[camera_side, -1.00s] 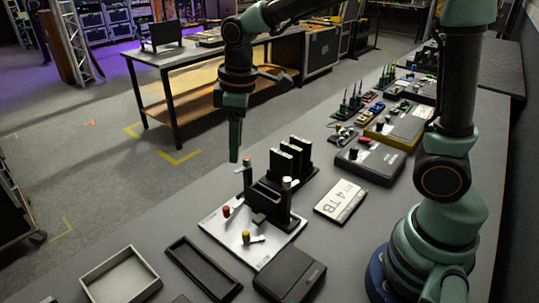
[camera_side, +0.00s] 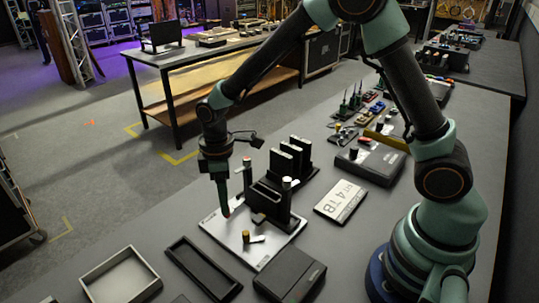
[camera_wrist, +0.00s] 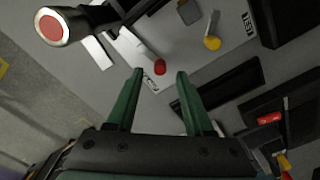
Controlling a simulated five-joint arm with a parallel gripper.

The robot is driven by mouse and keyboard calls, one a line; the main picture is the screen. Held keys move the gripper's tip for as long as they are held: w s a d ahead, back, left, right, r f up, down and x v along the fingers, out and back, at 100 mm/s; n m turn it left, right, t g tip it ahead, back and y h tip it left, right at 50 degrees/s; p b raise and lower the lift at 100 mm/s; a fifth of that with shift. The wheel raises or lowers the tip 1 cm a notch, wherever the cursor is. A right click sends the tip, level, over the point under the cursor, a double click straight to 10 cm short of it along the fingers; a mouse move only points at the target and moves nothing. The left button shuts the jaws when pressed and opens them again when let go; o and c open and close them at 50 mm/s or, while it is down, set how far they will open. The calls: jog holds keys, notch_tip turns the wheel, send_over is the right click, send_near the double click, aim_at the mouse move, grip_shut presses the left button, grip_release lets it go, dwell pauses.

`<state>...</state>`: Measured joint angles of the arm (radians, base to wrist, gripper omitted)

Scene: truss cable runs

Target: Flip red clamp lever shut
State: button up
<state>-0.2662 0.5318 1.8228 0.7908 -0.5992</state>
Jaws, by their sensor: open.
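The red clamp lever's round red knob (camera_wrist: 160,67) shows in the wrist view, on a pale bar reaching up and left over the white plate (camera_wrist: 180,45). In the side view the red knob (camera_side: 226,211) is at the plate's left edge, mostly covered by a finger. My gripper (camera_wrist: 157,72) is open and empty, its two green fingers on either side of the knob in the wrist view. In the side view my gripper (camera_side: 225,208) is down at the lever; I cannot tell whether it touches. A yellow-knobbed lever (camera_side: 247,238) sits on the same plate.
A black holder (camera_side: 268,202) stands on the plate beside my gripper, with a red-capped post (camera_side: 247,165) close by. A black tray (camera_side: 203,268), a grey tray (camera_side: 120,277) and a black box (camera_side: 290,274) lie in front.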

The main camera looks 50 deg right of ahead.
jog(key=shift+f, duration=1.3)
grip_shut()
jog(key=shift+w+m, duration=0.2)
jog(key=shift+m, duration=0.5)
jog(key=shift+w+m, duration=0.2)
jog(key=shift+m, duration=0.5)
grip_release()
jog(key=shift+r, duration=0.1)
